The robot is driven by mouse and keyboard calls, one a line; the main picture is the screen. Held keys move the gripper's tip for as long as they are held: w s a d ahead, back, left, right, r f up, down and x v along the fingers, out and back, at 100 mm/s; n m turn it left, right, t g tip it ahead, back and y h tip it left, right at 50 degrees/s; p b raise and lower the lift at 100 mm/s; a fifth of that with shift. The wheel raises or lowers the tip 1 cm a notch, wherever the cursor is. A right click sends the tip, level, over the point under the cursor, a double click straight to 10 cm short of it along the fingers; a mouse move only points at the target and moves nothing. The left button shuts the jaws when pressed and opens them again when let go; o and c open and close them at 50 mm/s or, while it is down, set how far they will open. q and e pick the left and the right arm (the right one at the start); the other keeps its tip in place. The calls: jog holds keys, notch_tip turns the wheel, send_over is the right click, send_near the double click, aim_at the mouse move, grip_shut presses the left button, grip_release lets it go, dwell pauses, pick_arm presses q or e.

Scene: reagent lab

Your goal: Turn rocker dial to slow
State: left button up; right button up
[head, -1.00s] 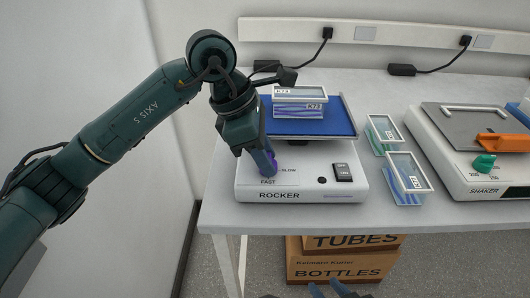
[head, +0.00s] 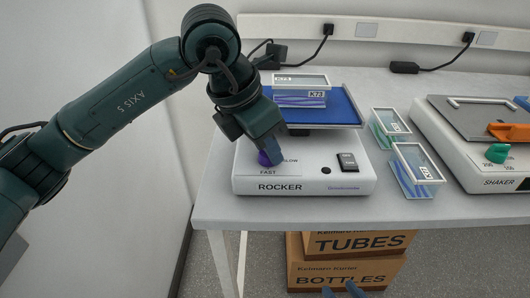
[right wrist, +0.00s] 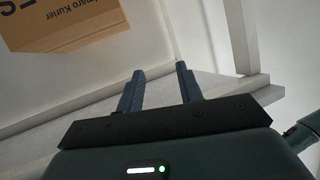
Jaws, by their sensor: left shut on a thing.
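The rocker (head: 300,182) is a white box on the bench with a blue platform (head: 348,112). Its purple dial (head: 264,159) is at the front left, with FAST printed below it and SLOW to its right. My left gripper (head: 270,152) comes down from above, tilted, and is shut on the dial. The fingers cover much of the dial, and its pointer cannot be made out. My right gripper (right wrist: 158,72) is open and empty in the right wrist view; its blue fingertips also show at the bottom edge of the head view (head: 342,291), below the bench.
A black switch (head: 347,162) is right of the dial. Cardboard boxes (head: 345,270) are under the bench.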

pick_arm(q)
jog(key=n+b, duration=0.1)
jog(key=n, duration=0.1)
jog(key=n+t+y+b, duration=0.1)
jog(key=b, duration=0.1)
jog(key=shift+d+f+n, duration=0.1)
jog(key=shift+f+n, duration=0.1)
jog(key=shift+n, duration=0.2)
jog(key=n+b, duration=0.1)
jog(key=n, duration=0.1)
jog(key=n+y+b, duration=0.1)
jog(key=n+b, duration=0.1)
jog(key=shift+s+d+t+y, duration=0.1)
jog(key=shift+t+y, duration=0.2)
jog(key=shift+t, duration=0.1)
jog(key=shift+r+n+y+b, duration=0.15)
jog(key=shift+n+y+b, duration=0.5)
jog(key=shift+n, duration=0.95)
pick_arm(e)
notch_tip(320, 180, down, 6)
jog(key=a+n, duration=0.1)
jog(key=n, duration=0.1)
jog(key=shift+w+a+n+y, duration=0.2)
jog(key=shift+a+n+y, duration=0.1)
jog(key=shift+a, duration=0.05)
pick_arm(q)
jog(key=shift+b, duration=0.3)
pick_arm(e)
jog(key=shift+a, duration=0.1)
